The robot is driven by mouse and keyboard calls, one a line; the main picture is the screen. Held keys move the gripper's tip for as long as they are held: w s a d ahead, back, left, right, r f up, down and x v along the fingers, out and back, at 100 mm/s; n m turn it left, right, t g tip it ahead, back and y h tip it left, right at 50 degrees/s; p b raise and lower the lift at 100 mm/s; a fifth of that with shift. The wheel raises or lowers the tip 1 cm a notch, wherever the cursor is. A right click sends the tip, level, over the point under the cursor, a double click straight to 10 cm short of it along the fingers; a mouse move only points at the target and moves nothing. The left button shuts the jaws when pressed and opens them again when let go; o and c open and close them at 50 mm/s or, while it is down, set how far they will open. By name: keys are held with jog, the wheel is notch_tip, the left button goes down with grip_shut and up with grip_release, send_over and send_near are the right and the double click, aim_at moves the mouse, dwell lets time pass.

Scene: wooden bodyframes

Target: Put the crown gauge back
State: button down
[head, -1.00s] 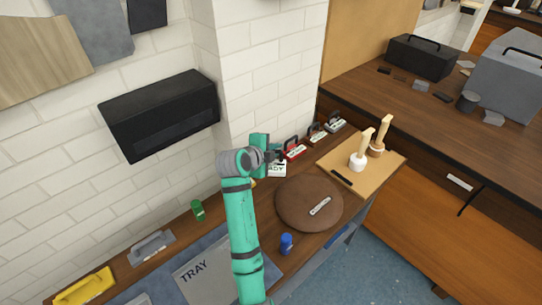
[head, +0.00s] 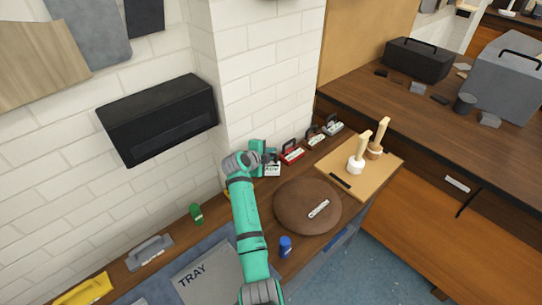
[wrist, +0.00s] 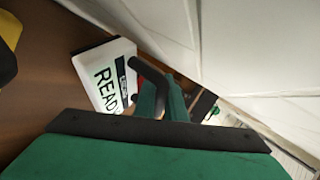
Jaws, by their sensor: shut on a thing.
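My gripper (head: 264,160) is at the back of the bench, by the wall corner. It is shut on a dark bent handle (wrist: 152,72), which shows in front of the green finger in the wrist view. A white block lettered READY (head: 271,170) is right beside the gripper; it also shows in the wrist view (wrist: 104,76). I cannot tell whether the handle belongs to this block, nor which piece is the crown gauge.
A round brown disc (head: 292,212) with a small pale piece lies in front. A board with two mallets (head: 356,160) is to its right. A blue cup (head: 285,247), a green cup (head: 196,214) and a TRAY area (head: 212,280) are nearer. The wall is close behind my gripper.

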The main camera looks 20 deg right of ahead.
jog(key=shift+f, duration=0.6)
jog(key=c, duration=1.8)
grip_release()
jog(key=shift+v, duration=5.95)
jog(key=shift+s, duration=0.1)
